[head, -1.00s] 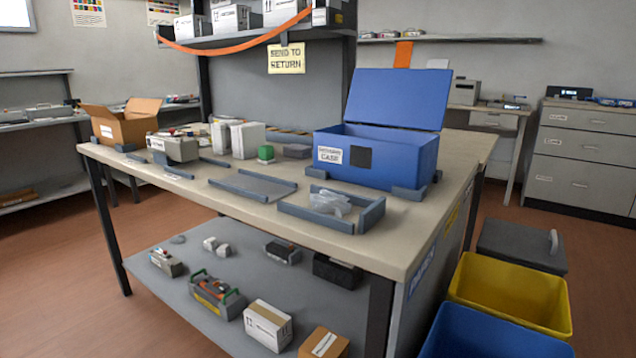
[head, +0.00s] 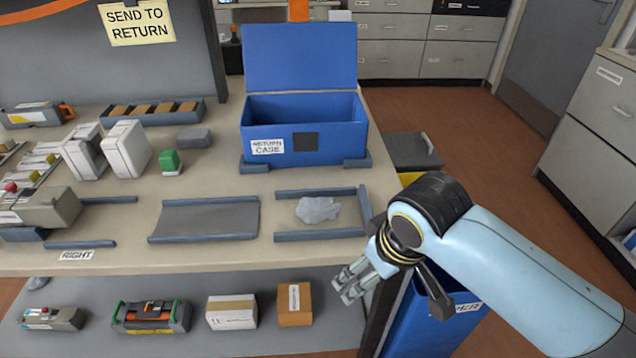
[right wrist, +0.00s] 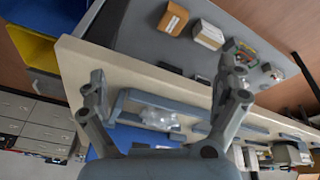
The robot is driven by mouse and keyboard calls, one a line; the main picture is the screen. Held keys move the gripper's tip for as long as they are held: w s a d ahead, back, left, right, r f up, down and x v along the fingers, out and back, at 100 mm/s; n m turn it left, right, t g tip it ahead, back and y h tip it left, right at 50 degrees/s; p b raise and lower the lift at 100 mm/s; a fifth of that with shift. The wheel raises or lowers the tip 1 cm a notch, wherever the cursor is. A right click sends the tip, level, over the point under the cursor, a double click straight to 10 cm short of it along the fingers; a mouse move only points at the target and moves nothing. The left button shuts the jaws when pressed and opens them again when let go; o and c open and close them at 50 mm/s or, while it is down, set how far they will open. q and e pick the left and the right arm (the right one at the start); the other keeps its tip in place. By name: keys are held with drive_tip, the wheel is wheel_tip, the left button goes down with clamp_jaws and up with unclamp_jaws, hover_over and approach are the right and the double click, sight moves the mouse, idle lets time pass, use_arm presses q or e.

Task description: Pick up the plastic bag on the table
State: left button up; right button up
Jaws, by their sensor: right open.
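The plastic bag (head: 317,209) is clear, crumpled and whitish. It lies on the table (head: 200,256) inside a low grey rail frame (head: 322,235) near the front edge. My right gripper (head: 350,286) is in front of and below the table's front edge in the head view, to the right of the bag, apart from it. In the right wrist view its open, empty fingers (right wrist: 165,82) stand wide on both sides, with the bag (right wrist: 160,118) between them, farther off. My left gripper is not in view.
A blue open case (head: 275,150) labelled RETURN CASE stands behind the frame. A grey tray (head: 205,216) lies to the left of it. Small boxes (head: 295,304) and devices sit on the lower shelf. A blue bin (head: 410,325) stands below my right arm.

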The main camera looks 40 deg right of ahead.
wheel_tip(320, 180, up, 6)
drive_tip(key=w+p, duration=0.2)
drive_tip(key=w, duration=0.1)
drive_tip(key=m, duration=0.3)
approach(319, 204)
drive_tip(key=s+f, duration=0.1)
drive_tip(key=shift+t, duration=0.4)
drive_tip(key=x, duration=0.4)
drive_tip(key=shift+w+d+f, duration=0.15)
drive_tip(key=shift+w+f, duration=0.15)
drive_tip(key=x, duration=0.6)
drive_tip(key=shift+w, duration=0.1)
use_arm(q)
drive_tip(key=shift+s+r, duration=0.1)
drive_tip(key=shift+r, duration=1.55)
use_arm(e)
drive_tip(key=c, duration=0.5)
